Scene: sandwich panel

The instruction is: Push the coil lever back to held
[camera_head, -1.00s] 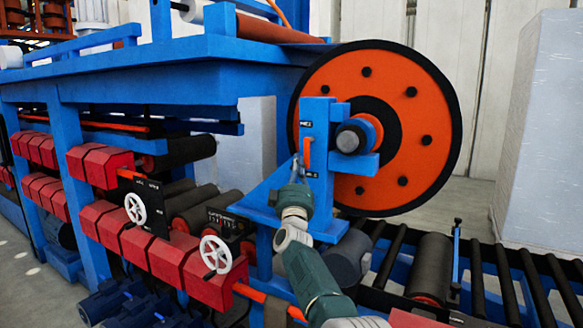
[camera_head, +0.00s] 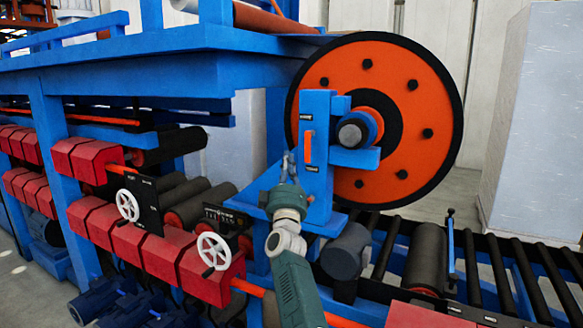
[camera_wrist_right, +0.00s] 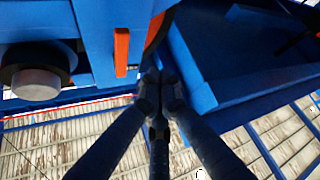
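The coil lever (camera_head: 308,148) is a short orange bar, standing upright on the blue post (camera_head: 320,185) in front of the big orange coil disc (camera_head: 390,70). It also shows in the right wrist view (camera_wrist_right: 121,52), on the blue face. Small labels sit above and below it; I cannot read them. My right gripper (camera_head: 287,158) is just left of the lever's lower end and looks apart from it. In the right wrist view its dark fingers (camera_wrist_right: 160,82) come together at the tips, with nothing visible between them. My left gripper is not in view.
A blue bracket ledge (camera_head: 270,190) lies beside my right gripper. A round shaft end (camera_head: 352,133) sticks out right of the post. A white handwheel (camera_head: 213,251) and red housings (camera_head: 140,245) stand at lower left. A roller conveyor (camera_head: 480,270) runs at lower right.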

